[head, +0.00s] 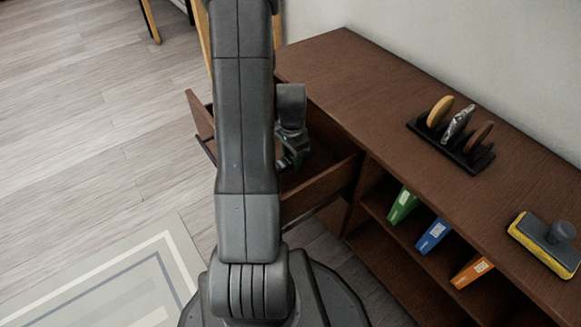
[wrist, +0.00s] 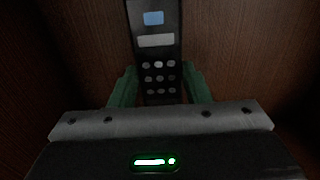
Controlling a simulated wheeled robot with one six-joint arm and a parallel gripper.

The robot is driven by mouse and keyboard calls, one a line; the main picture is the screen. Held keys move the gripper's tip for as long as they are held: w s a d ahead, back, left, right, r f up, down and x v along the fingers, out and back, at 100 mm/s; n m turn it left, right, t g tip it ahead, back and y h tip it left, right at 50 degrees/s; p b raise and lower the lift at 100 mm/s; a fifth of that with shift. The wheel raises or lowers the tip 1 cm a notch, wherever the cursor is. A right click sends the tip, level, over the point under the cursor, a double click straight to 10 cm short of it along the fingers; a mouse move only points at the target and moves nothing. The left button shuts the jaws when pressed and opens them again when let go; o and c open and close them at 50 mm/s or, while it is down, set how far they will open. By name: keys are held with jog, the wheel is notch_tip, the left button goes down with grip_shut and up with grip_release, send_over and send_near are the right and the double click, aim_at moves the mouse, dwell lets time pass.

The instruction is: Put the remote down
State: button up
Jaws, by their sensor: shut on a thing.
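The remote (wrist: 157,52) is black with a blue patch, a pale strip and several round buttons. It lies between the green fingers of my gripper (wrist: 157,86) in the wrist view, and the gripper is shut on its near end. Brown wood surrounds it there. In the head view my gripper (head: 292,156) is down inside the open drawer (head: 318,188) of the brown cabinet. The remote is hidden in the head view. I cannot tell whether it touches the drawer bottom.
The drawer's walls stand close around my gripper. On the cabinet top (head: 345,75) are a black rack (head: 470,157) with several rounded items and a yellow-and-grey scrubber (head: 547,240). Green (head: 403,205), blue (head: 433,234) and orange (head: 472,270) items stand on the shelf below. The left floor is open, with a rug (head: 115,285).

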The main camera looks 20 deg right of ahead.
aim_at(292, 158)
jog(key=shift+f+b, duration=0.7)
jog(key=shift+f, duration=1.25)
jog(key=shift+f, duration=0.2)
jog(key=o, duration=1)
jog(key=shift+o, duration=0.2)
notch_tip(292, 158, up, 12)
jog(key=p, duration=0.4)
jog(key=shift+r, duration=0.2)
